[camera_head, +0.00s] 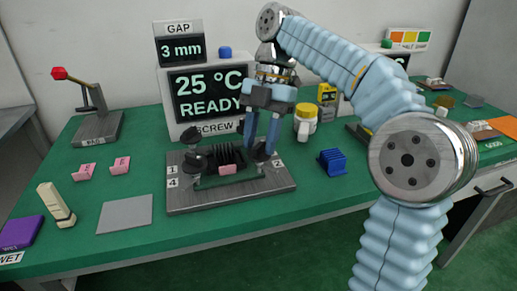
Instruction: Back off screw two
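A grey fixture plate (230,201) with number labels lies on the green table. Label 2 (277,163) is at its right, beside a black screw knob (260,153). My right gripper (258,150) points down over this knob, one finger on each side, and partly hides it. I cannot tell whether the fingers press on it or stand slightly apart. Another black knob (193,161) stands at the plate's left side, near labels 1, 3 and 4. A black finned block (227,158) and a pink piece (227,169) sit between the knobs. My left gripper is out of view.
A display (207,92) reading 25 °C READY, with a 3 mm gap sign (181,48) on top, stands behind the plate. A red-tipped lever (82,90), pink tags (121,165), a grey pad (125,214) and a brush (56,204) are left.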

